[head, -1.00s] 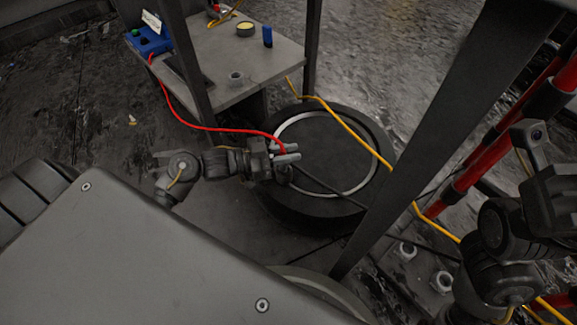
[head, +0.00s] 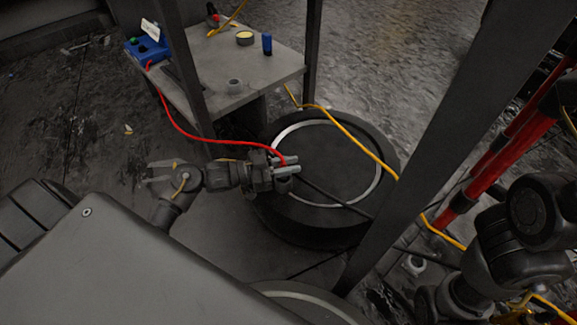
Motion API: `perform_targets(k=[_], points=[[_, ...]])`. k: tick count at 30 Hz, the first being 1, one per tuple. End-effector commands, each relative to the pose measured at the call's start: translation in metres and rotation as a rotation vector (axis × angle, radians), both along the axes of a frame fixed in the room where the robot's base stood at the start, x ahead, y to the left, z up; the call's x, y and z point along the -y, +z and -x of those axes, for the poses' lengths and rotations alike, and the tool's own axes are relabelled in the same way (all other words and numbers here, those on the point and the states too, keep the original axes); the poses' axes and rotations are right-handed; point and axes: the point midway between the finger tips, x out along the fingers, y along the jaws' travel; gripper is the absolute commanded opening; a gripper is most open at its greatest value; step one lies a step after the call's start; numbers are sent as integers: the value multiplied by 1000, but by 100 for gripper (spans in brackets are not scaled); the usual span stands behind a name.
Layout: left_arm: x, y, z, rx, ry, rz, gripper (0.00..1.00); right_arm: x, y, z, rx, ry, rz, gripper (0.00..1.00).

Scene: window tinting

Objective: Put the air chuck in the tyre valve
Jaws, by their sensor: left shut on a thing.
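The tyre (head: 268,212) lies flat on the floor, dark with a pale ring. My left gripper (head: 286,167) is over its left part, shut on the end of the red hose (head: 190,133), where the air chuck is. The chuck itself is mostly hidden by the fingers and too small to make out. The tyre valve cannot be picked out, and I cannot tell whether the chuck touches it. My right arm shows at the right edge, but its gripper is not in view.
The red hose runs from a blue box (head: 148,48) on a grey table (head: 290,68). The table also bears a yellow-topped tin (head: 244,38) and a blue cylinder (head: 267,44). A yellow cable (head: 352,135) crosses the tyre. Dark posts stand close by; red tubes (head: 510,155) are at right.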

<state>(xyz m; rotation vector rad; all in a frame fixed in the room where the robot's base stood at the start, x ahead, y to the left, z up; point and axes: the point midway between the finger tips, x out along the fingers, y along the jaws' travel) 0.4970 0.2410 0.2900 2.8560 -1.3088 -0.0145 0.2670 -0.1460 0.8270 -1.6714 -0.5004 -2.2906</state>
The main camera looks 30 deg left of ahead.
Motion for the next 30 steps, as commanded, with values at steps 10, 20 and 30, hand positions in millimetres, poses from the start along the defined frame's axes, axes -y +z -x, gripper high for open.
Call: perform_targets(k=[10, 20, 30], points=[[0, -2, 0, 0, 0, 0, 42, 0, 0, 0, 0, 0, 1, 36], [-3, 1, 2, -1, 1, 0, 42, 0, 3, 1, 3, 1, 0, 36], [-52, 4, 45, -5, 1, -3, 42, -1, -6, -9, -35, -22, 39, 36]])
